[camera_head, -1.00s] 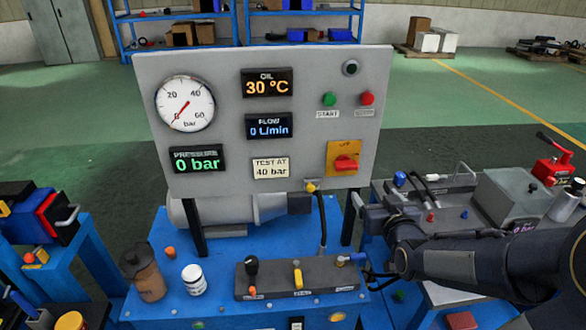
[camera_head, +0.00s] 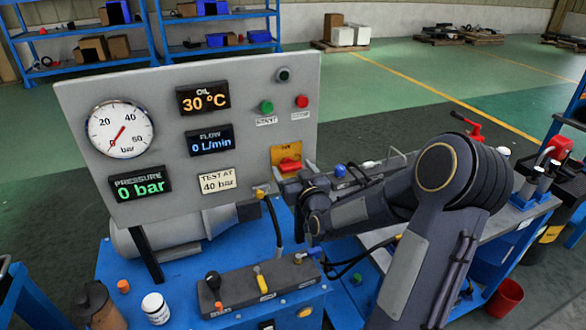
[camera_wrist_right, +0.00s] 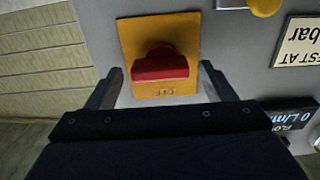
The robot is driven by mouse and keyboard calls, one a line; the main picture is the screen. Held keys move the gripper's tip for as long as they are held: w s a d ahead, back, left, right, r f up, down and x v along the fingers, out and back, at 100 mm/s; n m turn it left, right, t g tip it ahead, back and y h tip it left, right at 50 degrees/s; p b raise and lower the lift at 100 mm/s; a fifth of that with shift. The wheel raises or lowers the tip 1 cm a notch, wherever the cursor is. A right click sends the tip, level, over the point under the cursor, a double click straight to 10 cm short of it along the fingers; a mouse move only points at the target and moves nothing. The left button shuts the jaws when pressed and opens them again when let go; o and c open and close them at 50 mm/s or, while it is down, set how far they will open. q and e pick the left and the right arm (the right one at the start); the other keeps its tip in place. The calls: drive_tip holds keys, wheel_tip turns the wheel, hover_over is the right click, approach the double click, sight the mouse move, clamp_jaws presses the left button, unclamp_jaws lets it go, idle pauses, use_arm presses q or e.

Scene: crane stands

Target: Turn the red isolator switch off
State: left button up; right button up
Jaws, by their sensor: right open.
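The red isolator switch (camera_head: 290,164) sits on a yellow plate (camera_head: 282,153) at the lower right of the grey panel (camera_head: 190,120). In the right wrist view, the red handle (camera_wrist_right: 160,65) lies crosswise on its yellow plate (camera_wrist_right: 134,38). An upside-down label that looks like OFF shows on the plate's edge nearest my gripper. My right gripper (camera_wrist_right: 161,70) is open, its fingers at either side of the handle, with gaps to it. In the head view, my right gripper (camera_head: 291,178) is partly hidden by my wrist and reaches the switch from the right. My left gripper is out of view.
The green start button (camera_head: 266,107) and red stop button (camera_head: 302,101) sit above the switch. Displays reading 0 bar (camera_head: 141,185) and 0 L/min (camera_head: 210,140) are at left. A valve block (camera_head: 262,285) stands below. A grey bench (camera_head: 470,205) is to the right.

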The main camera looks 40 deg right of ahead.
drive_tip(key=shift+w, duration=0.1)
drive_tip(key=c, duration=1)
drive_tip(key=shift+f+b, duration=0.15)
drive_tip(key=shift+b, duration=0.4)
drive_tip(key=n+b, duration=0.8)
drive_tip(key=b, duration=0.4)
drive_tip(key=shift+a+f, duration=0.1)
drive_tip(key=shift+a, duration=0.05)
drive_tip(key=shift+n+b, duration=0.85)
drive_tip(key=shift+n, duration=0.25)
drive_tip(key=n+b, duration=0.1)
drive_tip(key=n, duration=0.1)
drive_tip(key=shift+n, duration=0.3)
drive_tip(key=n, duration=0.2)
drive_tip(key=shift+n+b, duration=0.3)
drive_tip(key=shift+b, duration=0.05)
drive_tip(key=shift+a+n, duration=0.1)
drive_tip(key=shift+n, duration=1.2)
